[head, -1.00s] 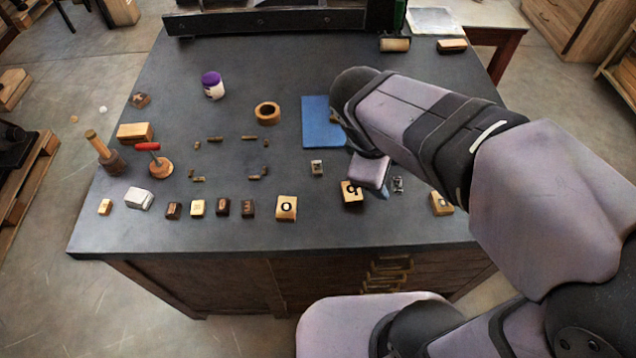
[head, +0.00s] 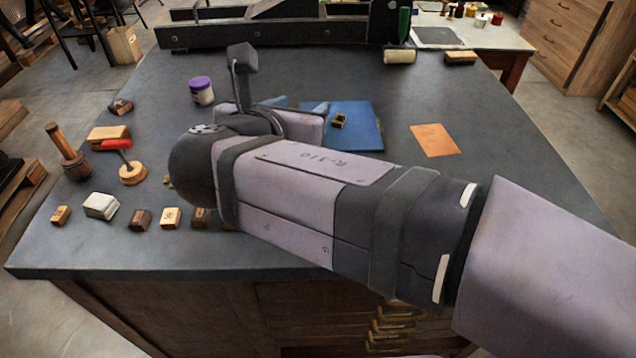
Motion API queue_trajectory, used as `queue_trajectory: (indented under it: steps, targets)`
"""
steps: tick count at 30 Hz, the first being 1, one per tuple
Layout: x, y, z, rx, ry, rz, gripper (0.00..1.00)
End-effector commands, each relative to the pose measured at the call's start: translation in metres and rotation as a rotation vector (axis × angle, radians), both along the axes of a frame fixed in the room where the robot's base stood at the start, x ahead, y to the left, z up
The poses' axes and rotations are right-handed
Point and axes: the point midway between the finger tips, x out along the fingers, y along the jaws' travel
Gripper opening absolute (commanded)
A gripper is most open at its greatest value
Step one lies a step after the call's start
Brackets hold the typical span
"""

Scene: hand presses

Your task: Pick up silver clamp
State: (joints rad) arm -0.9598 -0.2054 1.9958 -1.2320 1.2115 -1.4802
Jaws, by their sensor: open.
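I see no silver clamp; my arm lies across the front middle and right of the table and hides what is under it. My gripper's fingers cannot be made out; they seem hidden behind my wrist, which is over the middle of the table near the left side of the blue mat (head: 363,140). A small yellow and black piece (head: 339,121) shows on that mat. I cannot tell what it is.
A purple-lidded jar (head: 201,91) stands left of my wrist.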

Motion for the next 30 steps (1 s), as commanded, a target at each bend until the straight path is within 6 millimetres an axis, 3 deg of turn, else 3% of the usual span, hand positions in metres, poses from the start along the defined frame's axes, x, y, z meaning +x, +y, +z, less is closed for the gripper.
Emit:
queue_trajectory:
  steps: [15,21,30]
  targets:
    - [0.0,-0.002,-0.154,-0.003,0.007,-0.002,0.46]
    - [0.0,-0.001,-0.175,0.004,0.002,-0.003,0.46]
    - [0.012,-0.005,-0.181,0.007,0.001,-0.007,0.46]
